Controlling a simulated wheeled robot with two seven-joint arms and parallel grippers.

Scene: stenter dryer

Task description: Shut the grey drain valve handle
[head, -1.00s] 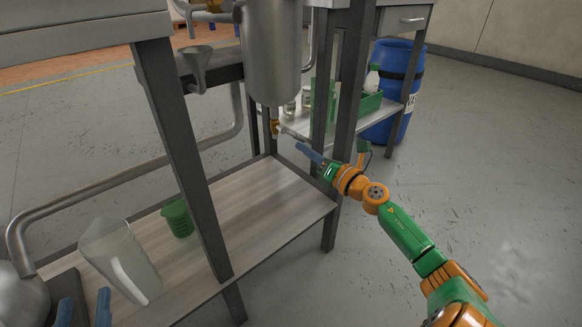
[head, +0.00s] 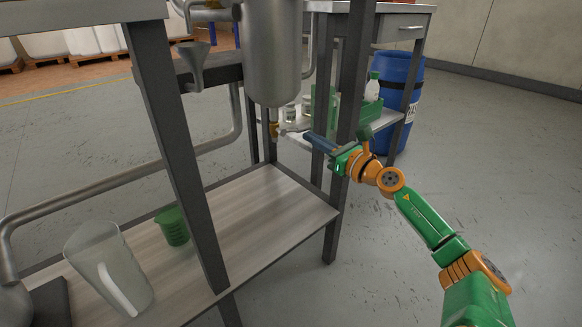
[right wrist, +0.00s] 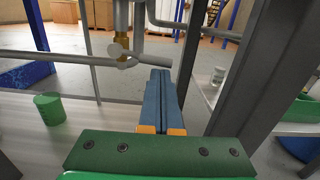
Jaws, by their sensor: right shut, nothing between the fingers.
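The drain valve has a brass body (head: 273,130) under the steel tank (head: 271,55). Its grey handle (head: 291,128) sticks out sideways to the right, towards my right gripper. In the right wrist view the grey handle (right wrist: 147,57) runs to the right from the brass body (right wrist: 122,48), its end just beyond the fingertips. My right gripper (head: 308,136) is shut and empty, its blue fingers pressed together and pointing at the handle's end. Whether they touch the handle, I cannot tell. My left gripper is not in view.
Frame legs (head: 180,150) stand around the lower shelf (head: 240,210). A clear jug (head: 100,265) and a green beaker (head: 172,227) stand on the shelf. Behind are a side table with bottles and a blue drum (head: 410,85). The floor at right is clear.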

